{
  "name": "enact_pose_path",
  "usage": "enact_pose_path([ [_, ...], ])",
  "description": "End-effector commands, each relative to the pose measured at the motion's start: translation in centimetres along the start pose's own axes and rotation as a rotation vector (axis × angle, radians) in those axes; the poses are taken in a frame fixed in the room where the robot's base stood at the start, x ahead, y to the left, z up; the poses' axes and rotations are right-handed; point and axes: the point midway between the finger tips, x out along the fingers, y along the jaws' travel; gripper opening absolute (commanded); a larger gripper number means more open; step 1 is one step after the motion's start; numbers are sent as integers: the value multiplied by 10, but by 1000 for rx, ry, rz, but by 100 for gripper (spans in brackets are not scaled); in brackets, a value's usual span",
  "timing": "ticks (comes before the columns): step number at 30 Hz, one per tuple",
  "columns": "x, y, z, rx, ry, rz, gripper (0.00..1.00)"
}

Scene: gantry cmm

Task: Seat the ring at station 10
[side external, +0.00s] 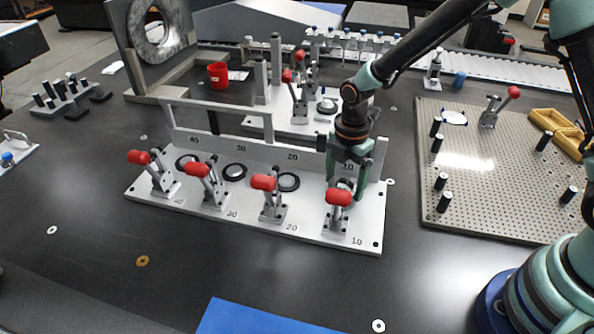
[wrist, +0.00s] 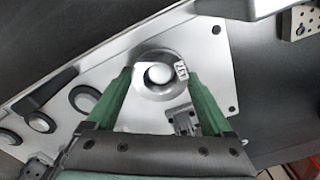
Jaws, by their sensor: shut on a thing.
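The fixture plate (side external: 322,233) has a row of numbered stations, with station 10 at its right end. My gripper (side external: 346,186) points down at station 10, behind that station's red-handled clamp (side external: 339,197). In the wrist view my two green fingers (wrist: 162,80) are shut on a grey ring (wrist: 151,92) with a small printed tag (wrist: 181,70). A pale round boss (wrist: 158,74) shows through the ring's opening, roughly centred. I cannot tell whether the ring rests on the plate or hangs just above it. In the side view the fingers and clamp mostly hide the ring.
Red-handled clamps stand at the other stations, such as the station 20 clamp (side external: 264,183). A raised rail (side external: 220,113) runs behind the row. A perforated plate (side external: 480,205) with black posts lies to the right. A blue mat (side external: 255,318) lies in front.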

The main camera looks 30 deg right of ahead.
Motion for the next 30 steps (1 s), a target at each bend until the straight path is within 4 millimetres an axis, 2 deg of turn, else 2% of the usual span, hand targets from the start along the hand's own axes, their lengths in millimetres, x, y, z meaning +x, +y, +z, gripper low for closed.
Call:
enact_pose_path([
  [7,1,1,0,0,0,2,0],
  [8,1,1,0,0,0,2,97],
  [9,1,1,0,0,0,2,100],
  [16,1,0,0,0,0,0,100],
  [20,-8,1,0,0,0,3,100],
  [23,-24,1,0,0,0,5,100],
  [30,-74,1,0,0,0,6,100],
])
